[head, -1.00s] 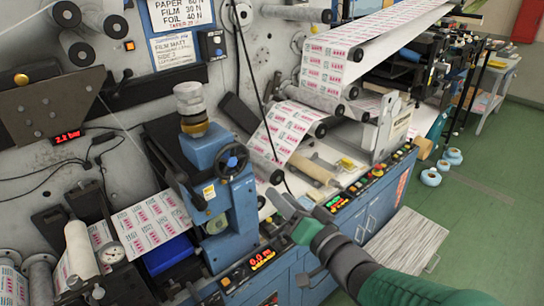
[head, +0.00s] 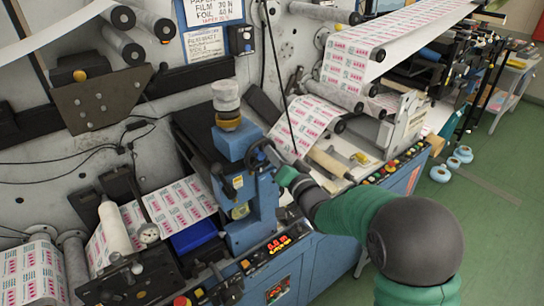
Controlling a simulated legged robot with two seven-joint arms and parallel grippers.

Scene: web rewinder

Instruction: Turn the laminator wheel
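The laminator wheel (head: 257,151) is a small dark handwheel on the right side of the blue laminator post (head: 246,204). Only part of its rim shows; my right gripper covers much of it. My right gripper (head: 274,160) is at the wheel, its dark fingers overlapping the rim in the picture. I cannot tell if it touches the wheel or how far the fingers are apart. My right arm comes in from the lower right. My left gripper is not seen for certain.
A printed web (head: 304,128) runs over rollers behind my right arm. A front panel with red displays and buttons (head: 279,243) lies below the post. A dark shape (head: 228,287) at the bottom edge is unclear. Green floor (head: 490,220) is open at the right.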

